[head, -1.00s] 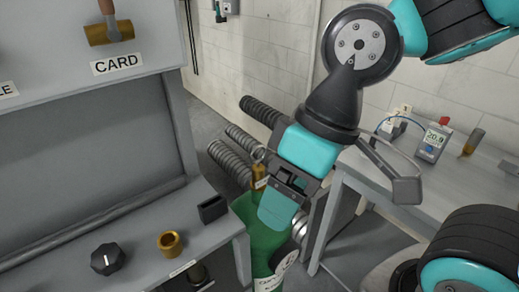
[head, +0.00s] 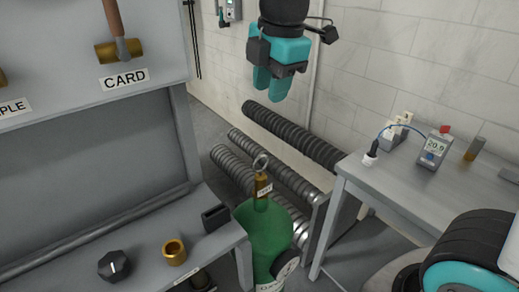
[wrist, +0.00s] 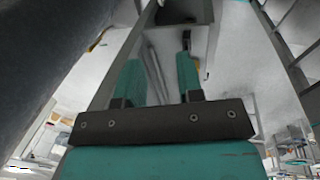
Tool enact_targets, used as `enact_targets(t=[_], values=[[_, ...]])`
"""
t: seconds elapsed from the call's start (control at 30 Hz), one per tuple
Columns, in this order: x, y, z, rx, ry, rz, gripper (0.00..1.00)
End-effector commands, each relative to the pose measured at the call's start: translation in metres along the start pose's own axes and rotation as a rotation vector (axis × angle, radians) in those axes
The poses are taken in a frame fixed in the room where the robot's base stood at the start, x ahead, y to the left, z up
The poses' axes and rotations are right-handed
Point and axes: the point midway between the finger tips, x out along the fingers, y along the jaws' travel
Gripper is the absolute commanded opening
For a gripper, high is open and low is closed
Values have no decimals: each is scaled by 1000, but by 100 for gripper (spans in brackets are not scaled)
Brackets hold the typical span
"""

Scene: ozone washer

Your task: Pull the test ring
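The test ring (head: 261,162) is a small metal ring standing on top of a brass fitting with a small label (head: 263,186). The fitting sits on the neck of a green cylinder (head: 266,232) beside the grey bench. My gripper (head: 268,92) hangs in the air above and slightly right of the ring, well apart from it, with its teal fingers pointing down. In the wrist view the two teal fingers (wrist: 160,75) stand apart with nothing between them. The ring cannot be made out in the wrist view.
Ribbed hoses (head: 290,135) lie behind the cylinder. A grey table (head: 385,190) at right carries a meter (head: 434,148) and small items. The left bench holds a black knob (head: 113,265), a brass ring (head: 174,252) and a black holder (head: 215,217).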

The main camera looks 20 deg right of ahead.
Motion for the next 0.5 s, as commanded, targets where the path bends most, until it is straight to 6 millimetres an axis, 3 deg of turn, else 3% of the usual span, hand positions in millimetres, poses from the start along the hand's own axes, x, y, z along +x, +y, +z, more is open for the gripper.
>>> enact_targets(t=[0.17,0.5], values=[[17,0,1,-12,-2,-6,34],[91,-1,1,-11,-1,-8,34]])
